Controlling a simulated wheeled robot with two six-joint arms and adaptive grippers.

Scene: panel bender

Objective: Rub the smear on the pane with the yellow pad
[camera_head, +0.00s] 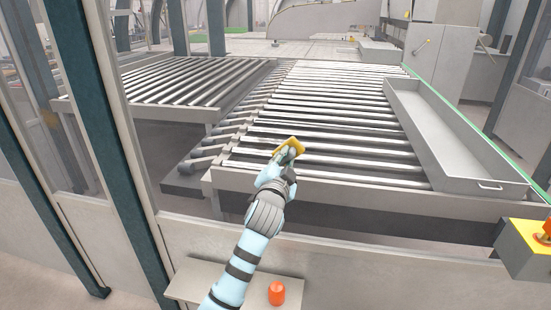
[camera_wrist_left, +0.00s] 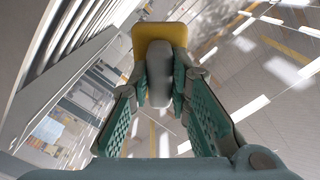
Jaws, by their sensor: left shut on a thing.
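The yellow pad (camera_head: 291,143) is in my left gripper (camera_head: 284,160), in the middle of the head view, in front of the roller conveyor. In the left wrist view the yellow pad (camera_wrist_left: 160,32) lies beyond the fingertips, and its grey handle (camera_wrist_left: 159,88) sits between the two green-lined fingers of my left gripper (camera_wrist_left: 160,80). The gripper is shut on this handle. The clear pane is hard to make out against the machine behind it. I cannot pick out the smear, and I cannot tell whether the pad touches the pane. My right gripper is not in view.
A roller conveyor (camera_head: 330,110) lies behind the pad, with a grey trough (camera_head: 455,150) on its right. Dark posts (camera_head: 118,150) stand at left. An orange object (camera_head: 277,293) sits on a small ledge (camera_head: 205,283) near my left arm.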

